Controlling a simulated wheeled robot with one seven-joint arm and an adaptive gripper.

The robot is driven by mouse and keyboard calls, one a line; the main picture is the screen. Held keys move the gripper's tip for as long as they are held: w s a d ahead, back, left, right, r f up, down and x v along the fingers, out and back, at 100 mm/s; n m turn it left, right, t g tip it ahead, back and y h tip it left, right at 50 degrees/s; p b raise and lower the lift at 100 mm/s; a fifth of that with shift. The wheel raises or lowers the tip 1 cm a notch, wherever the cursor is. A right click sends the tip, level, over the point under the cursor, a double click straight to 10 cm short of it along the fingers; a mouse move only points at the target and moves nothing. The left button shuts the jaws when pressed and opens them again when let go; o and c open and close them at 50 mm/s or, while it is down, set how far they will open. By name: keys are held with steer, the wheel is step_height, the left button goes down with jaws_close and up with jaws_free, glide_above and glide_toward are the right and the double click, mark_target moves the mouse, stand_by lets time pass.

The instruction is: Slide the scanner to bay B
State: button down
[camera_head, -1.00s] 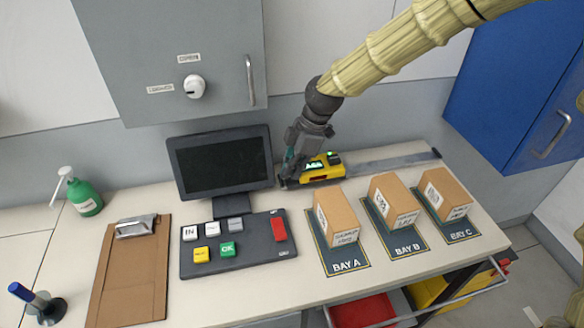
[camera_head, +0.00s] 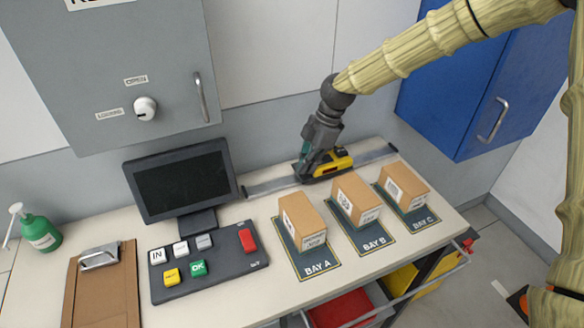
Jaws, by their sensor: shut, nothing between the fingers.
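The scanner (camera_head: 332,163), a yellow and black device, sits on a flat grey rail (camera_head: 268,187) along the back of the bench. It stands roughly behind the bay B mat (camera_head: 372,240), near the middle of the rail. My gripper (camera_head: 304,172) is shut and points down at the scanner's left end. It appears to be against that end, but its tips partly blend with the scanner's dark base, so contact is not clear. A brown labelled box (camera_head: 355,200) stands on the bay B mat.
Boxes also stand on the bay A mat (camera_head: 318,268) and bay C mat (camera_head: 422,222). A monitor (camera_head: 180,182) and button panel (camera_head: 208,268) are at left. The rail right of the scanner is clear. A grey cabinet (camera_head: 110,75) hangs above.

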steer(key=shift+w+d, duration=0.15)
steer(key=shift+d, duration=0.25)
steer(key=shift+r, duration=0.2)
steer(key=s+p+v, duration=0.1)
steer(key=p+v, duration=0.5)
steer(key=v, duration=0.3)
steer(key=shift+w+r+p, duration=0.3)
steer(key=shift+w, duration=0.2)
